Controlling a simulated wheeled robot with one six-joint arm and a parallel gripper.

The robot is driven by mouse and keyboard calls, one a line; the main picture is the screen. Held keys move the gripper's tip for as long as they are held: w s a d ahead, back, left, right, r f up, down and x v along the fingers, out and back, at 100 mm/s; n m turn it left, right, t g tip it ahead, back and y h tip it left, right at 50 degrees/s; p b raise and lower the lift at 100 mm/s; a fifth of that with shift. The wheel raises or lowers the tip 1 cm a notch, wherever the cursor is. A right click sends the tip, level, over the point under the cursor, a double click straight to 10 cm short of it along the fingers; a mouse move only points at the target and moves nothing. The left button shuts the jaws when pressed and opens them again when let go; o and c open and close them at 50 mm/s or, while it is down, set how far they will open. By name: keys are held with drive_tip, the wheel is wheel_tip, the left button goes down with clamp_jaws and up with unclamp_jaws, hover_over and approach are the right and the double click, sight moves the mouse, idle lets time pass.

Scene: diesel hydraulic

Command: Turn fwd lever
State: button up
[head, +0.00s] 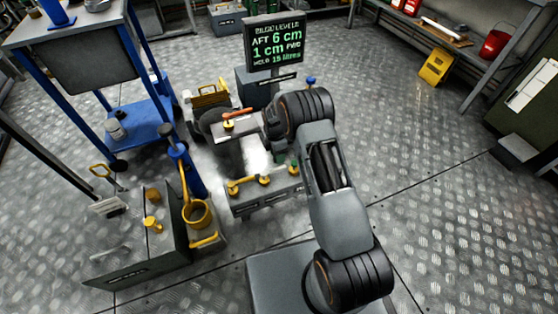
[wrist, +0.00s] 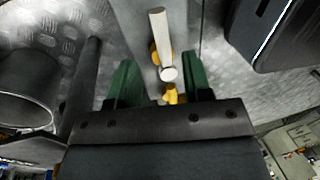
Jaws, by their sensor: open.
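In the wrist view, my gripper (wrist: 161,68) is open, with one green finger on each side of a pale bar-shaped lever (wrist: 157,30). The lever has a yellow fitting (wrist: 154,54) beside it, and its near round end lies between the fingers' lines. I see no contact. Another yellow part (wrist: 172,95) shows between the fingers, close to the palm. In the head view, a grey box with several yellow valve levers (head: 248,183) stands below my gripper (head: 285,160), which is mostly hidden by my wrist. I cannot read which lever is marked fwd.
A bilge level display (head: 275,45) stands behind, reading AFT 6 cm, 1 cm FWD. An orange-handled valve (head: 238,114) sits left of my wrist.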

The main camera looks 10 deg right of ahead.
wheel_tip(320, 180, up, 8)
drive_tip(key=w+p, duration=0.1)
drive_tip(key=p, duration=0.1)
drive_tip(key=shift+w+a, duration=0.15)
drive_tip(key=shift+w, duration=0.1)
idle(0.3)
drive_tip(key=s+r+m+t+p, duration=0.1)
drive_tip(key=s+r+m+p, duration=0.35)
drive_tip(key=r, duration=0.75)
drive_tip(key=s+d+r+m+t+p, duration=0.1)
drive_tip(key=s+r+m+p, duration=0.1)
drive_tip(key=r+p, duration=0.75)
drive_tip(key=s+r+m+t+p, duration=0.1)
drive_tip(key=s+r+m+p, duration=0.25)
drive_tip(key=r, duration=1.15)
drive_tip(key=s+r+m+t+p, duration=0.2)
drive_tip(key=s+r+m+p, duration=0.7)
drive_tip(key=s+r+p, duration=0.5)
drive_tip(key=s+d+r, duration=0.1)
drive_tip(key=s+r, duration=0.2)
drive_tip(key=r, duration=0.1)
drive_tip(key=shift+r+m+t, duration=0.3)
drive_tip(key=shift+r+t, duration=0.1)
